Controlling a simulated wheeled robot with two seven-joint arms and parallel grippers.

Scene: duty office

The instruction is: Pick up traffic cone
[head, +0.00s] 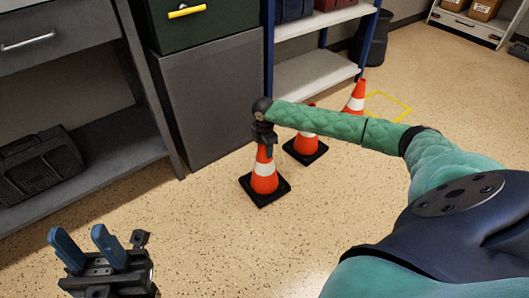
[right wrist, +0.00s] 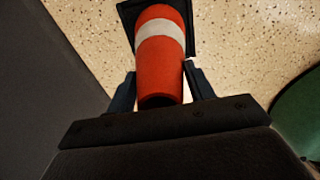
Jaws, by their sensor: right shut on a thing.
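An orange traffic cone (head: 264,178) with a white band and black square base stands upright in the middle of the head view. My right gripper (head: 264,148) comes down on its top from above and is shut on it. In the right wrist view the cone (right wrist: 161,60) lies between the two fingers of the right gripper (right wrist: 160,92), its tip towards the palm. Whether its base touches the floor is hard to tell. My left gripper (head: 88,250) is open and empty at the lower left, away from the cones.
A second cone (head: 306,146) stands just behind, partly hidden by my right arm, and a third cone (head: 356,97) is farther back by a yellow floor marking (head: 388,104). A grey cabinet (head: 212,110) stands close behind the held cone. The front floor is clear.

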